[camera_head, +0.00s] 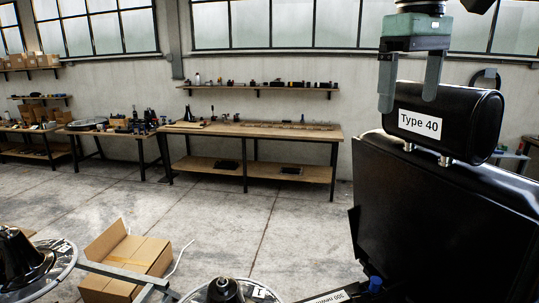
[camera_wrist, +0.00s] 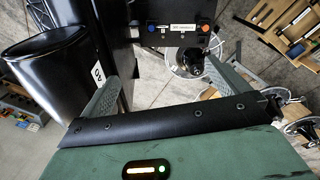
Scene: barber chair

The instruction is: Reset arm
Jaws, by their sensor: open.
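My gripper (camera_head: 408,104) is at the upper right of the head view, pointing down. Its two grey fingers are apart. The black headrest (camera_head: 478,118), labelled "Type 40", sits on two short metal posts on top of the black chair back (camera_head: 450,205). The fingertips overlap the headrest's left part in the head view; in the wrist view the headrest (camera_wrist: 40,65) lies to the left, outside the fingers. Nothing shows gripped between the fingers (camera_wrist: 162,70). Whether a finger touches the headrest cannot be told.
An open cardboard box (camera_head: 125,262) and round metal bases (camera_head: 35,265) stand at the lower left. A workbench (camera_head: 265,132) lines the back wall. The middle floor is clear.

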